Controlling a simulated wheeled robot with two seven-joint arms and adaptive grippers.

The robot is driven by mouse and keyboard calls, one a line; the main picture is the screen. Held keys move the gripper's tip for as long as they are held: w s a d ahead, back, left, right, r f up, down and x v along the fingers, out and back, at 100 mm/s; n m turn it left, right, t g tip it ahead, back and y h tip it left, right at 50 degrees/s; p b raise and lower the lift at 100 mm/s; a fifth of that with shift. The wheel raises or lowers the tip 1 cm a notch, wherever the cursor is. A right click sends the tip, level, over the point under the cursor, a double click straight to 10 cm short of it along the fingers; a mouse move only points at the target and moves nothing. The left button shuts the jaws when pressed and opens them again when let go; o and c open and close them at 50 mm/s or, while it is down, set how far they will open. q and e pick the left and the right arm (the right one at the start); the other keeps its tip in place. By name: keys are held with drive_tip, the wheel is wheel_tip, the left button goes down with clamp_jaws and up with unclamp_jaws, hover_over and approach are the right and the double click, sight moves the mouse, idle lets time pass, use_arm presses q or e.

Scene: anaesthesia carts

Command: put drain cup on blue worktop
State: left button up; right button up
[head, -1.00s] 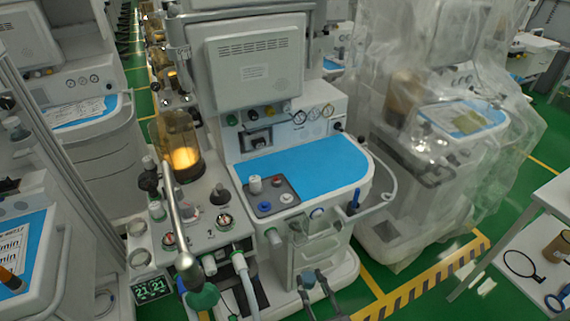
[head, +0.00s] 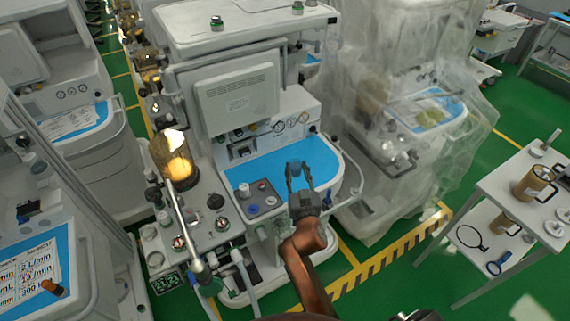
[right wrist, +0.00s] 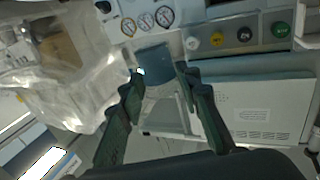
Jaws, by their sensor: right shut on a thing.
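The blue worktop (head: 265,172) is the bright blue top of the middle anaesthesia cart in the head view. My right gripper (head: 297,168) reaches over its right part, with the arm coming up from the bottom. The right wrist view also shows my right gripper (right wrist: 160,77), its two dark green fingers closed on a small grey-blue, see-through piece (right wrist: 157,62), apparently the drain cup. The cup is small and dark in the head view, so its outline is unclear there. I cannot tell whether it touches the worktop. My left gripper is not in view.
Several knobs sit on a grey panel (head: 257,198) at the worktop's left front. An amber canister (head: 174,158) stands left of it. Gauges and a monitor (head: 237,100) rise behind. A plastic-covered cart (head: 400,110) and a white table (head: 525,195) stand to the right.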

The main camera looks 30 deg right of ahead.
drive_tip(key=shift+w+d, duration=0.25)
drive_tip(key=shift+w, duration=0.1)
drive_tip(key=w+d+f+b, duration=0.1)
drive_tip(key=w+d+f, duration=0.3)
drive_tip(key=w+d+f+b, duration=0.2)
drive_tip(key=w+d+f, duration=0.2)
drive_tip(key=d, duration=0.1)
drive_tip(key=shift+f, duration=0.15)
drive_tip(key=shift+w+d+f, duration=0.15)
drive_tip(key=shift+d+f, duration=0.15)
drive_tip(key=shift+f, duration=0.05)
drive_tip(key=f, duration=0.1)
drive_tip(key=f+b, duration=0.2)
drive_tip(key=f, duration=0.1)
drive_tip(key=shift+w+d, duration=0.25)
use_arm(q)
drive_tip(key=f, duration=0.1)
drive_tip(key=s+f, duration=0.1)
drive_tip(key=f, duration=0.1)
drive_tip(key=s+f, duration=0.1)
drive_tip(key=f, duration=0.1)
use_arm(e)
drive_tip(key=shift+r, duration=0.15)
